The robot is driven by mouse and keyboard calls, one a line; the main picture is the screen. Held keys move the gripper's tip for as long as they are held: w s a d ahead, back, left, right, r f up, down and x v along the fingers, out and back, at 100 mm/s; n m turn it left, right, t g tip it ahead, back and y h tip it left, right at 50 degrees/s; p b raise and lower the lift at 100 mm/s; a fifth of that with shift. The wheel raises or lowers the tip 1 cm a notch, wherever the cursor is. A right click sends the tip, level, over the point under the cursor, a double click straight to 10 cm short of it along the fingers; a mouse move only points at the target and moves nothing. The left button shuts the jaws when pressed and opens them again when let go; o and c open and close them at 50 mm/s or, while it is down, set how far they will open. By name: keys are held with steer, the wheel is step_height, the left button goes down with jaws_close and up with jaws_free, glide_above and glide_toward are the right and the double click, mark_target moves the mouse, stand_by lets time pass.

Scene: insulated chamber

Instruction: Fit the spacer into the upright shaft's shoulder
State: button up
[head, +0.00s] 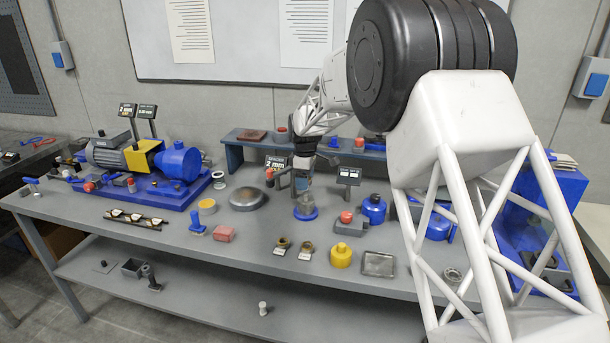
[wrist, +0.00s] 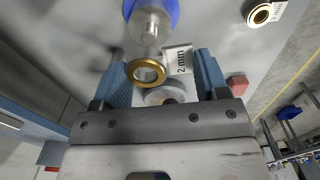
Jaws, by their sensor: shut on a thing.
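The spacer (wrist: 134,66) is a brass-coloured ring with a white "2 mm" tag (wrist: 180,62) beside it. It sits between the two blue fingers of my gripper (wrist: 165,85), which is shut on it. The upright shaft (wrist: 150,24) is pale metal on a round blue base, which also shows in the head view (head: 306,213). The ring appears at the shaft's near end; I cannot tell whether it is around the shaft or just above it. In the head view my gripper (head: 302,186) is over the shaft, and the spacer is too small to make out.
Two tagged brass rings (head: 282,244) (head: 307,251) lie in front of the shaft. A yellow weight (head: 341,256) and metal tray (head: 378,264) are to the right, a metal dome (head: 247,199) to the left. A red-knobbed block (head: 347,223) stands close right; a raised shelf (head: 250,140) runs behind.

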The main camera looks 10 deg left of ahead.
mark_target(305, 202)
steer(key=shift+f, duration=1.55)
steer(key=shift+f, duration=1.9)
stand_by(2.7)
stand_by(0.3)
steer(key=o, duration=1)
steer(key=shift+r, duration=0.15)
steer(key=shift+r, duration=3.8)
